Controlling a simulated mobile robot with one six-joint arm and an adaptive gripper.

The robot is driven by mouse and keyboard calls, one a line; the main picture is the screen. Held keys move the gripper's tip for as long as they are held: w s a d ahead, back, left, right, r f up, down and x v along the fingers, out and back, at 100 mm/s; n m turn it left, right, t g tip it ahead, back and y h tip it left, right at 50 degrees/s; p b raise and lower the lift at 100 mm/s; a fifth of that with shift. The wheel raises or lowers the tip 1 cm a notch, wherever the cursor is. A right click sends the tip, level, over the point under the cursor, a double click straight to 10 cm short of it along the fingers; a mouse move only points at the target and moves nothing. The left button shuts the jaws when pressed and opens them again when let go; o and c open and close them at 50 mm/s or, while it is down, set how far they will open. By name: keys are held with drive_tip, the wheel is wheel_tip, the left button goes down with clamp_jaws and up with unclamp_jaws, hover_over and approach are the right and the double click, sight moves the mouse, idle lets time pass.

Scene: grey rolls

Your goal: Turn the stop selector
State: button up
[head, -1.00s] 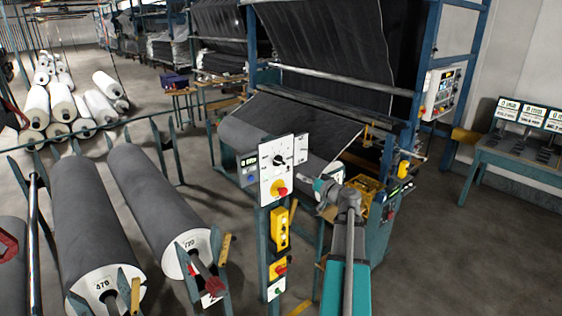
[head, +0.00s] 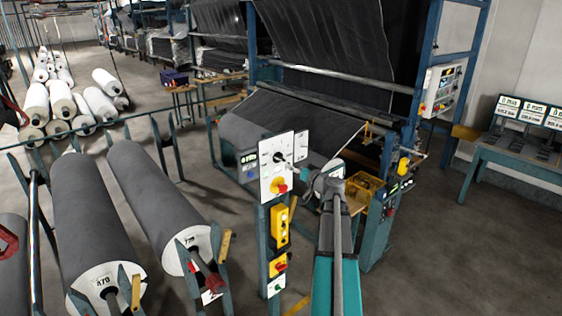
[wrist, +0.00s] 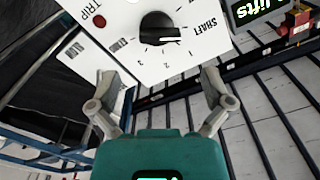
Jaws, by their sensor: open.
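A black rotary selector knob (wrist: 160,27) with a light pointer line sits on a white panel (wrist: 200,50). Numbers and the word "SHAFT" are printed around it; I read no "stop" label there. In the head view the white panel (head: 266,181) stands on a teal post, and my gripper hides part of its right side. My gripper (wrist: 157,78) is open and empty. In the wrist view its fingers are below the knob in the picture, spread to either side, and apart from it. My gripper (head: 299,168) is close in front of the panel in the head view.
A red TRIP lamp (wrist: 99,20) is beside the selector. Grey rolls (head: 150,195) lie on stands at left. Open floor (head: 440,230) is at right.

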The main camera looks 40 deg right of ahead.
sight(282, 160)
drive_tip(key=w, duration=0.7)
drive_tip(key=shift+w, duration=0.4)
drive_tip(key=c, duration=1)
drive_tip(key=shift+c, duration=0.2)
drive_tip(key=shift+m, duration=0.5)
drive_tip(key=m, duration=0.3)
drive_tip(key=shift+r, duration=0.1)
drive_tip(key=shift+d+m, duration=0.1)
drive_tip(key=shift+m, duration=1.9)
